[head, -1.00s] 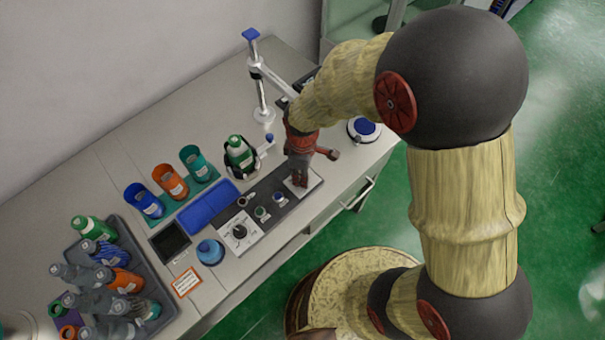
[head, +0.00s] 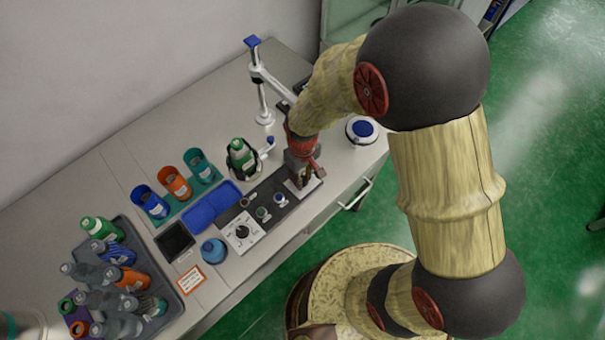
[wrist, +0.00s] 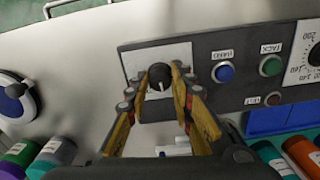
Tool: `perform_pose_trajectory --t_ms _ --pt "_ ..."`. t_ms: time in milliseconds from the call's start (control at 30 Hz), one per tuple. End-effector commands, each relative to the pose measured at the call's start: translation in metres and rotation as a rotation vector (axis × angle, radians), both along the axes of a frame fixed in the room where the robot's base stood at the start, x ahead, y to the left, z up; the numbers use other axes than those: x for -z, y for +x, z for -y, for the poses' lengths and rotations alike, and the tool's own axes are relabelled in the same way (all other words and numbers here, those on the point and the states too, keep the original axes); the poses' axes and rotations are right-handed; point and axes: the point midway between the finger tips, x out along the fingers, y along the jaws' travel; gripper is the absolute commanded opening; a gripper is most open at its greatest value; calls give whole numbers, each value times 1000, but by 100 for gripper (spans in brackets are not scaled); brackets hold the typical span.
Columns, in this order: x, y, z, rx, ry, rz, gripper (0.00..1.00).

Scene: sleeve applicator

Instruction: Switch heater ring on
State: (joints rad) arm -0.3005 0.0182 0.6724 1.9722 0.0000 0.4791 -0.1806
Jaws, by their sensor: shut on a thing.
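A black rotary knob (wrist: 160,74) with a pale pointer line sits on a white plate (wrist: 178,54) at the end of the dark control panel (wrist: 240,54). My gripper (wrist: 157,80) is shut on the knob, with one fingertip on each side of it. In the head view my gripper (head: 300,178) points down at the right end of the panel (head: 256,216) and hides the knob. A green bottle (head: 241,156) stands upright in a dark round holder behind the panel. I cannot tell whether this holder is the heater ring.
Close to the knob are a blue button (wrist: 224,72), a green button (wrist: 270,65) and a small reddish one (wrist: 273,99). A numbered dial (head: 241,231) is at the panel's other end. A blue tray (head: 211,206) and several cups and bottles stand left.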

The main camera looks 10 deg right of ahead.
Motion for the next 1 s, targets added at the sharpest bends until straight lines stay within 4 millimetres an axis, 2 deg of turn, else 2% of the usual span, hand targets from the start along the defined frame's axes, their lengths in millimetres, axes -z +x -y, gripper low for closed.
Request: perform_pose_trajectory --t_ms 600,1000 --pt "-1 1 -1 575 1 2 0" --pt "0 1 -1 832 0 1 0"
